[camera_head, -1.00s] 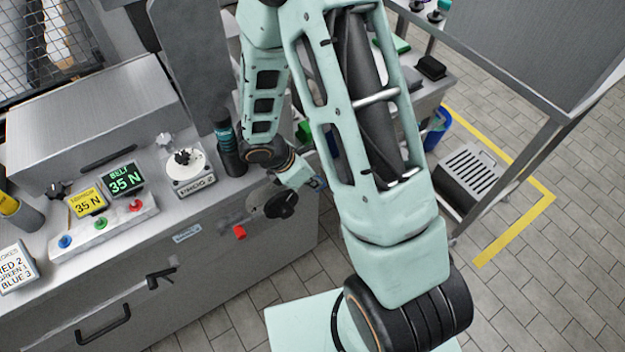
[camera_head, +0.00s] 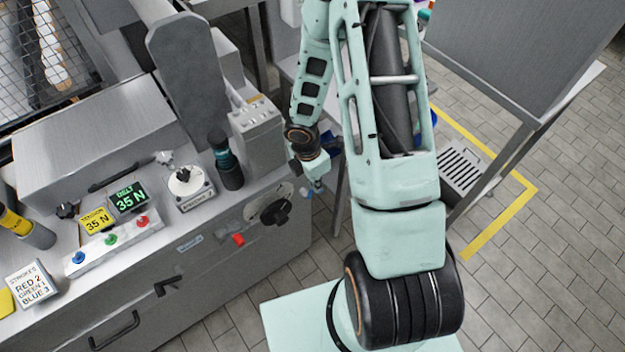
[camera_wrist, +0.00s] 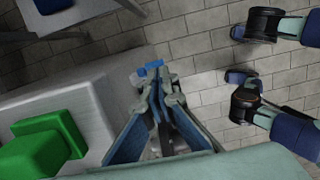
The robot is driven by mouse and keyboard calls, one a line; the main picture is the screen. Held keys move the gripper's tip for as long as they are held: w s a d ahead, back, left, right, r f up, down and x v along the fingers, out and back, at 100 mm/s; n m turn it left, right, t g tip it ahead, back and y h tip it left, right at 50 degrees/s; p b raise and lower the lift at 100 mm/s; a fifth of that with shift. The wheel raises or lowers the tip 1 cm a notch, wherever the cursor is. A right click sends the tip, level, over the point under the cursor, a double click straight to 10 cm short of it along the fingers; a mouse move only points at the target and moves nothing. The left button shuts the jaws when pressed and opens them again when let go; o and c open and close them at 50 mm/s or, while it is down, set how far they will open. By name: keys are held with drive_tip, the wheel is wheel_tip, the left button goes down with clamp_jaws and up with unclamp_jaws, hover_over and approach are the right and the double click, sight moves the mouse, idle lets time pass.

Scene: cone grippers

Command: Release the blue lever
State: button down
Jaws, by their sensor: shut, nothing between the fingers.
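A small blue piece (camera_wrist: 150,68) with a pale end, which looks like the blue lever, shows just beyond my fingertips in the wrist view. Touching or apart, I cannot tell. In the head view a small bluish piece (camera_head: 304,191) shows beside my gripper (camera_head: 317,184), at the right end of the grey machine (camera_head: 220,270). My gripper also shows in the wrist view (camera_wrist: 164,92), its fingertips close together, with nothing seen held between them. A red knob (camera_head: 238,239) sits on the machine's front.
A black handwheel (camera_head: 275,211) is on the machine's front. A button strip (camera_head: 112,238), two 35 N displays and a strokes card (camera_head: 33,285) are on its top. A green block (camera_wrist: 45,145) lies left of my fingers. Tiled floor (camera_head: 520,285) is open at right.

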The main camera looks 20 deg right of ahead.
drive_tip(key=shift+w+d+y+p, duration=0.1)
drive_tip(key=shift+d+y+p, duration=0.3)
drive_tip(key=shift+p, duration=0.25)
drive_tip(key=shift+w+d+f+p, duration=0.15)
drive_tip(key=shift+w+d+p, duration=0.05)
drive_tip(key=shift+d+p, duration=0.4)
drive_tip(key=shift+w+d+f, duration=0.25)
drive_tip(key=shift+d+f, duration=0.15)
drive_tip(key=shift+d, duration=0.2)
drive_tip(key=shift+w+d+f, duration=0.2)
drive_tip(key=shift+d+f, duration=0.15)
drive_tip(key=shift+d, duration=0.25)
drive_tip(key=shift+s+a+f+b, duration=0.15)
drive_tip(key=shift+a+b, duration=0.1)
drive_tip(key=shift+a, duration=0.15)
drive_tip(key=shift+s+a+f+b, duration=0.1)
drive_tip(key=shift+a+f+b, duration=0.05)
drive_tip(key=shift+a+b, duration=0.15)
drive_tip(key=shift+a+r, duration=0.1)
drive_tip(key=shift+r, duration=0.05)
